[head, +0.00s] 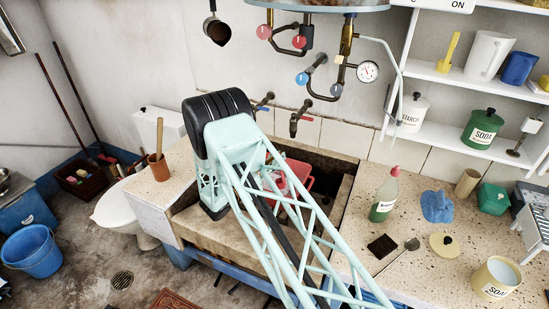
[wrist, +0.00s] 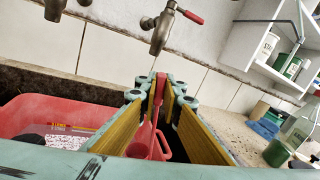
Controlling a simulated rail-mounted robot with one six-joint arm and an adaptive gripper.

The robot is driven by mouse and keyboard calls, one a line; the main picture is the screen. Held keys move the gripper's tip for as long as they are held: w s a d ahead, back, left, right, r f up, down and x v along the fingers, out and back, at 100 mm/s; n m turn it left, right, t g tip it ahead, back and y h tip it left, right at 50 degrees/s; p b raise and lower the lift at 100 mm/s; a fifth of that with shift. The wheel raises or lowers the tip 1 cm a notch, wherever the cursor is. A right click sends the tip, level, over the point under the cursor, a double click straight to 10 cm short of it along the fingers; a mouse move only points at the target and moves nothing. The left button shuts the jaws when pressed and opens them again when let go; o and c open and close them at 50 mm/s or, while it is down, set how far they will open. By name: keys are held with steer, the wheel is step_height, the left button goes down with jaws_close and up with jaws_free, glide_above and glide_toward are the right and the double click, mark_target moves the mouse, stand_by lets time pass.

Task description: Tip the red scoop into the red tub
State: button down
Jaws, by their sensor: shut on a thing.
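In the wrist view my gripper (wrist: 158,92) is shut on the red scoop (wrist: 154,136). Its yellow-padded fingers clasp the upright red handle, and part of the scoop's red body shows low between them. The red tub (wrist: 25,114) is to the left of the fingers in the wrist view. White, speckled contents show inside it, with a red-and-yellow strip near them. What the scoop holds cannot be seen. In the head view part of the red tub (head: 299,171) shows in the stone trough behind my arm. My arm hides the gripper and scoop there.
Taps (head: 301,118) stick out of the wall above the trough (head: 341,205). The right counter holds a green bottle (head: 384,195), a dark sponge (head: 382,246), a blue cloth (head: 437,206) and a soap tin (head: 495,279). A wooden-handled tool in a pot (head: 158,168) stands at the left.

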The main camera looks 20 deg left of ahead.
steer(key=shift+s+d+m, duration=0.1)
steer(key=shift+d+m, duration=0.2)
steer(key=shift+d, duration=0.1)
steer(key=shift+a+b, duration=0.15)
steer(key=shift+b, duration=0.25)
